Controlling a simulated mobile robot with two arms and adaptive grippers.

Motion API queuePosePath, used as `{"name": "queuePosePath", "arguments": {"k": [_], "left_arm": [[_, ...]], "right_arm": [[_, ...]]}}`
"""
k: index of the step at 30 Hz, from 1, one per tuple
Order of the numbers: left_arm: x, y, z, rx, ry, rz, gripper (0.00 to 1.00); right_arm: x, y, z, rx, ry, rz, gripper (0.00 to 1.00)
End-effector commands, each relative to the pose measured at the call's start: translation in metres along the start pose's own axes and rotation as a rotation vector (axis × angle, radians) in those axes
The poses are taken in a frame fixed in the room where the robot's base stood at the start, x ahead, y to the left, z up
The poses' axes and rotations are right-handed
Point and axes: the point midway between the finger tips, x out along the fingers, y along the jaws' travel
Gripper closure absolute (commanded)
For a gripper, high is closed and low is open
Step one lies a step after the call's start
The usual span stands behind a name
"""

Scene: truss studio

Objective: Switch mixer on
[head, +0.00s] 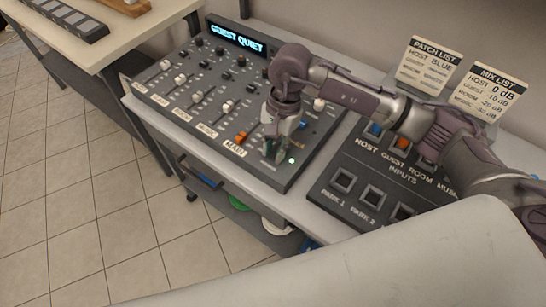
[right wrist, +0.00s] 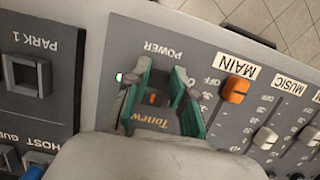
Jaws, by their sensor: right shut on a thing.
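The grey mixer (head: 185,118) lies on the bench with its screen (head: 237,39) lit and reading "GUEST QUIET". My right gripper (head: 279,155) is down at the mixer's near right corner, beside the orange MAIN fader (head: 241,137). In the right wrist view, its green-padded fingers (right wrist: 157,100) straddle a small dark switch with an orange mark (right wrist: 153,98) under the word POWER. The gripper is shut on this power switch, though the fingers partly hide it. A small light (right wrist: 119,77) beside the switch glows; it shows green in the head view (head: 291,160). My left gripper is out of view.
A dark input panel (head: 335,205) with square sockets sits just right of the mixer. Two cards, PATCH LIST (head: 430,65) and MIX LIST (head: 495,90), stand behind it. Another table (head: 95,45) is at the upper left, with open tiled floor below it.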

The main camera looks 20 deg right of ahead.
Motion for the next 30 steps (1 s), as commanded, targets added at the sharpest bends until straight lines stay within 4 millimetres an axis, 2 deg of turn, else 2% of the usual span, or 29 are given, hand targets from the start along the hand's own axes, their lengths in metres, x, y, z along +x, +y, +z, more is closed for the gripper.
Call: {"name": "queuePosePath", "arguments": {"k": [1, 6, 19, 20, 24, 30], "left_arm": [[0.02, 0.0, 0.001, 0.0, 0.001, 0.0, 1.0], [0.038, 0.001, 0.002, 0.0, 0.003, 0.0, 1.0], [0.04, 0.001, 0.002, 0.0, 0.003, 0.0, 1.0], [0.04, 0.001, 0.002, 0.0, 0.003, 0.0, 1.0], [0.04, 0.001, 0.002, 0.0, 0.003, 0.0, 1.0], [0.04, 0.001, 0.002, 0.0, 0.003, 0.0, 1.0]], "right_arm": [[0.008, -0.001, -0.006, 0.004, -0.037, -0.004, 1.0], [0.003, 0.0, -0.007, 0.003, -0.15, -0.002, 1.0], [-0.004, 0.0, -0.006, 0.001, -0.193, -0.001, 1.0], [-0.004, 0.0, -0.006, 0.001, -0.193, -0.001, 0.72], [-0.004, 0.0, -0.006, 0.001, -0.193, -0.001, 0.5], [-0.004, 0.0, -0.005, 0.0, -0.193, -0.001, 0.5]]}}
